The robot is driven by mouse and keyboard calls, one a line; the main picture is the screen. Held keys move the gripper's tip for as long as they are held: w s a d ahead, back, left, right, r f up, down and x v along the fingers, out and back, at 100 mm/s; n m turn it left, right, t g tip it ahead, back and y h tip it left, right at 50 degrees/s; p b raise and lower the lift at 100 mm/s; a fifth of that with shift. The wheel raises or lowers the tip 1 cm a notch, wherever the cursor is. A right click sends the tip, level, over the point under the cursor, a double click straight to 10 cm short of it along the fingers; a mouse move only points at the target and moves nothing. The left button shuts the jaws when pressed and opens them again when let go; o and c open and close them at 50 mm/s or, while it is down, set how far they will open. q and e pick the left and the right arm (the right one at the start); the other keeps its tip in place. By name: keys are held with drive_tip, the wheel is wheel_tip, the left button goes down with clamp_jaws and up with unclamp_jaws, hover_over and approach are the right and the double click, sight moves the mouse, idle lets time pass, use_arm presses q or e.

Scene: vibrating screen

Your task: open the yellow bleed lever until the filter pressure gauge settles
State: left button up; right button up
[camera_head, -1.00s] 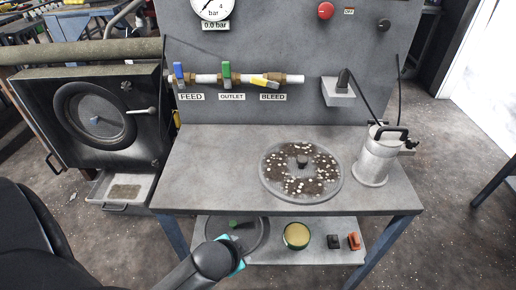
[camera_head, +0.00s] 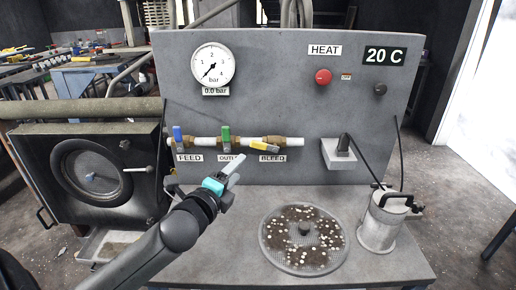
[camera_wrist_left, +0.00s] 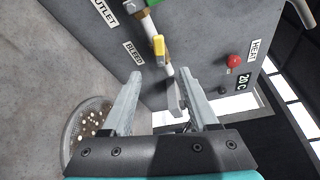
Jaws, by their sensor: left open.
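The yellow bleed lever (camera_head: 264,148) sits on its brass valve on the white pipe, above the BLEED label, tilted slightly down to the right. It also shows in the left wrist view (camera_wrist_left: 158,46), ahead of the fingers. The round filter pressure gauge (camera_head: 213,65) has its needle at the low end, and the readout below it says 0.0 bar. My left gripper (camera_head: 234,168) is in front of the panel, left of and below the lever, apart from it. In the left wrist view its fingers (camera_wrist_left: 157,100) are spread and empty. My right gripper is not in view.
The blue feed lever (camera_head: 178,137) and green outlet lever (camera_head: 226,136) stand upright to the left. A round mesh screen (camera_head: 265,250) with dark and white grains lies on the bench. A metal canister (camera_head: 377,225) stands at the right, near a grey wall box (camera_head: 338,155).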

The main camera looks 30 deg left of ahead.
sight(259, 147)
use_arm(q)
drive_tip(key=b+x, duration=0.1)
drive_tip(key=x, duration=1.3)
drive_tip(key=shift+w+f+b, duration=0.15)
drive_tip(key=shift+w+b, duration=0.15)
clamp_jaws()
idle(1.1)
